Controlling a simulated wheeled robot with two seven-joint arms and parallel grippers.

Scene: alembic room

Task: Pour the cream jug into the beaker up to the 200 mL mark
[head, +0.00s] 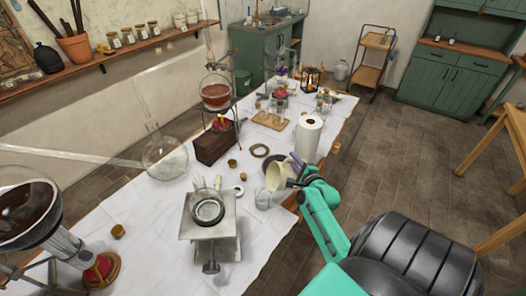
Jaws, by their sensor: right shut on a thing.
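The cream jug (280,176) is in the middle of the head view, near the table's right edge. My right gripper (299,177) is shut on it from the right side. The jug is tilted with its mouth towards the lower left. A small clear glass beaker (262,199) stands on the white cloth just left of and below the jug's mouth. The beaker's marks and any liquid level in it are too small to tell. I cannot tell whether cream is flowing. My left gripper is not in view.
A round flask (165,158) and a wooden block (214,143) are further left.

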